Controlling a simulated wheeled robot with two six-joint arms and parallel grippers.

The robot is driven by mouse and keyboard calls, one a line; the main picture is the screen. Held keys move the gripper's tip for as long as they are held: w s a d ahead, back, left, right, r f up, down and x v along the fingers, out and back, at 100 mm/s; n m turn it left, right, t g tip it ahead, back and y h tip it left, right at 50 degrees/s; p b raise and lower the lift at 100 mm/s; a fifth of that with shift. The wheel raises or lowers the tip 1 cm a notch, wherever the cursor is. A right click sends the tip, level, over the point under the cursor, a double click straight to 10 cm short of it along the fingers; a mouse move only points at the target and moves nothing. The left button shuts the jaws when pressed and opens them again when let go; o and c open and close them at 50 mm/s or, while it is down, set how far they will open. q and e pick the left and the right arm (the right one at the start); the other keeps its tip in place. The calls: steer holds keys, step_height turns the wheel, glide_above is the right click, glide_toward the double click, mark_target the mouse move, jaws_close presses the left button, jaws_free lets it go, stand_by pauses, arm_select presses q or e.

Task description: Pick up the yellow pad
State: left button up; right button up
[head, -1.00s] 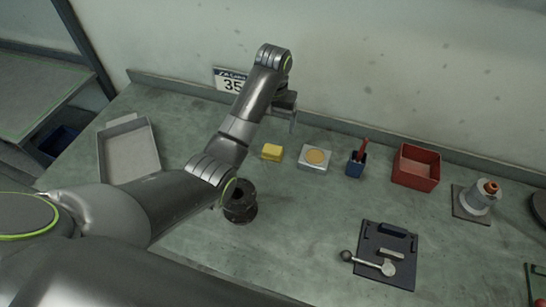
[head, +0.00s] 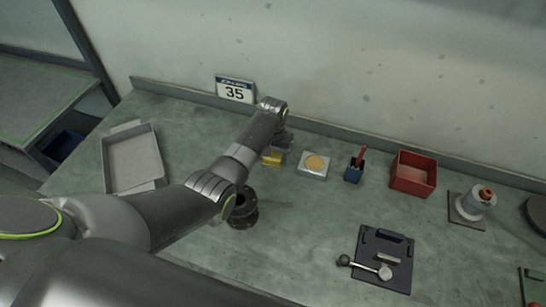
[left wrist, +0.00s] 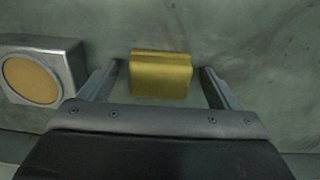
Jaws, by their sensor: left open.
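The yellow pad (head: 274,158) lies on the workbench, partly hidden by my left arm in the head view. In the left wrist view the yellow pad (left wrist: 161,75) is a small block between the two fingers of my left gripper (left wrist: 160,84). The fingers are open, one on each side, with a gap showing between each finger and the pad. In the head view the left gripper (head: 278,158) is at the pad, mostly covered by its own wrist. My right gripper is not in view.
A light box with a round tan top (head: 314,165) stands close to the right of the pad. A dark flanged spool (head: 243,214) stands in front, a grey tray (head: 133,160) at left. The wall is behind.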

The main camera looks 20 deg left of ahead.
mark_target(273, 156)
arm_select(q)
steer(key=shift+f, duration=0.1)
steer(key=shift+c, duration=0.2)
steer(key=c, duration=1)
steer(key=shift+c, duration=0.2)
step_height(273, 156, up, 10)
steer(key=shift+r+b, duration=0.1)
steer(key=shift+b, duration=0.65)
steer(key=o, duration=0.5)
steer(key=c, duration=0.4)
